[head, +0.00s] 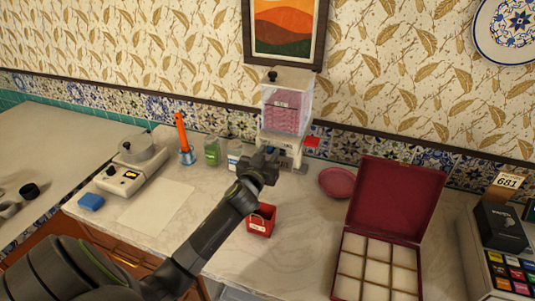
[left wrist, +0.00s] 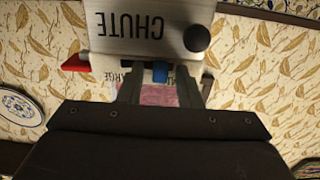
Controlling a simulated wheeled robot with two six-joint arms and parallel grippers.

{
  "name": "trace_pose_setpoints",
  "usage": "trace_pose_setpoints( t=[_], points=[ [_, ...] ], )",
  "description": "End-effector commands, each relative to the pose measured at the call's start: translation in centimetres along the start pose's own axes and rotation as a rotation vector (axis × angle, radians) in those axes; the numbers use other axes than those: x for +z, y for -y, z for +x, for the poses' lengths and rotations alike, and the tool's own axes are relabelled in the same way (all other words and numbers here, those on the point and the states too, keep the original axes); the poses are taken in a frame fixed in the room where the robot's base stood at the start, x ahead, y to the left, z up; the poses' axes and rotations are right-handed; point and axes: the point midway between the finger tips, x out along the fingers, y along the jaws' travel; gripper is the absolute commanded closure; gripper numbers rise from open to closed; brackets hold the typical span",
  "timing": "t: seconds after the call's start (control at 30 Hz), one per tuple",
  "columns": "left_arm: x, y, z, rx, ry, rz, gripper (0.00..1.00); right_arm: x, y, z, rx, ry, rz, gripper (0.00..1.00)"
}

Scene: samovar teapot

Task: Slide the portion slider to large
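The dispenser (head: 287,106) stands against the back wall, with pink contents in its clear hopper. My left gripper (head: 262,165) is in front of its white lower body. The left wrist view is upside down. It shows the white panel marked CHUTE (left wrist: 140,24) and a small blue slider knob (left wrist: 160,71). My left gripper (left wrist: 158,82) is open, with one finger on each side of the blue knob and gaps between. Part of the word LARGE (left wrist: 131,78) shows beside the left-hand finger; other slider markings are mostly hidden. My right gripper is not in view.
A red piece (head: 312,142) juts from the dispenser's right side. A small red container (head: 262,220) stands in front. A pink dish (head: 337,182) and an open maroon box (head: 395,200) are to the right. Jars (head: 211,151) stand left, near a white scale-like device (head: 128,178).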

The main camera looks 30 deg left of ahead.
Motion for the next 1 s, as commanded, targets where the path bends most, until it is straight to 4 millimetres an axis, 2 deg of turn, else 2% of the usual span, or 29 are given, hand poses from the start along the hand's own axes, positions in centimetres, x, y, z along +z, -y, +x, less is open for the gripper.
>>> trace_pose_setpoints(
  t=[0.03,0.23,0.53,0.8,1.0],
  points=[
    [0.0,0.0,0.0,0.000,0.000,0.000,0.75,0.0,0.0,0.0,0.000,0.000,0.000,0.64],
    [0.0,0.0,0.0,0.000,0.000,0.000,1.00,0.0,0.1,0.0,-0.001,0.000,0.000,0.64],
    [0.0,-0.2,0.0,0.000,0.000,-0.001,1.00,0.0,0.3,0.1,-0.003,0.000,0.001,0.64],
    [0.1,-3.1,0.0,0.001,0.000,-0.004,1.00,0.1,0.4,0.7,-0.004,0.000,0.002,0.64],
    [0.1,-3.5,-0.1,0.001,0.001,-0.001,1.00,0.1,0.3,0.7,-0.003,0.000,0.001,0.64]
  ],
)
